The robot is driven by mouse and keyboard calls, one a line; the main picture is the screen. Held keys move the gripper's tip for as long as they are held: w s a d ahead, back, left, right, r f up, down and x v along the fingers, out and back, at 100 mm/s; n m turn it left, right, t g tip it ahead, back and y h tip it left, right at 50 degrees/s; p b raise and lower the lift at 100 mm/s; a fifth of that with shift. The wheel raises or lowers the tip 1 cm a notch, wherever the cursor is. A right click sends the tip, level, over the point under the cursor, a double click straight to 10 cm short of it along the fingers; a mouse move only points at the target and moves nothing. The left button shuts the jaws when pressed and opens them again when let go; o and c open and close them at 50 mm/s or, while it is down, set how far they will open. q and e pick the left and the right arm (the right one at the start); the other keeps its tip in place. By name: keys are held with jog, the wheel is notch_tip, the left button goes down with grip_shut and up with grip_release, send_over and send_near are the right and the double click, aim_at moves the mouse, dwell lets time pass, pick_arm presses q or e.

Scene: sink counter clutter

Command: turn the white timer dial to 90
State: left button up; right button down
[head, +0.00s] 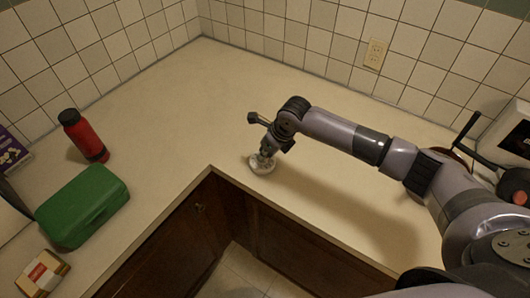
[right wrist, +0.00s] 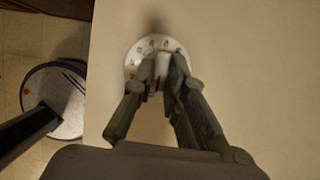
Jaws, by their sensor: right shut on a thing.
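The white timer dial (head: 261,165) lies on the counter near its inner front corner. It is round, with dark marks around its face, and it shows at the top of the right wrist view (right wrist: 148,48). My right gripper (head: 265,153) comes down on it from above. In the right wrist view the two fingers (right wrist: 161,68) are shut on the white raised knob at the middle of the dial. The fingers hide part of the face, and I cannot read the number it points to. My left gripper is not in view.
A red bottle (head: 84,136) with a black cap, a green box (head: 83,206) and a small tan-and-red package (head: 43,273) stand on the left counter. A wall outlet (head: 375,53) is at the back. The counter (head: 200,100) behind the dial is clear.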

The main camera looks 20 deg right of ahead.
jog(key=shift+f+b, duration=0.25)
jog(key=shift+b, duration=0.35)
jog(key=shift+s+r+m, duration=0.1)
jog(key=shift+r+m, duration=0.05)
jog(key=shift+m, duration=0.15)
jog(key=c, duration=1.6)
grip_release()
jog(key=shift+r, duration=0.2)
jog(key=v, duration=1.1)
jog(key=shift+r, duration=0.25)
jog(key=shift+s, duration=0.1)
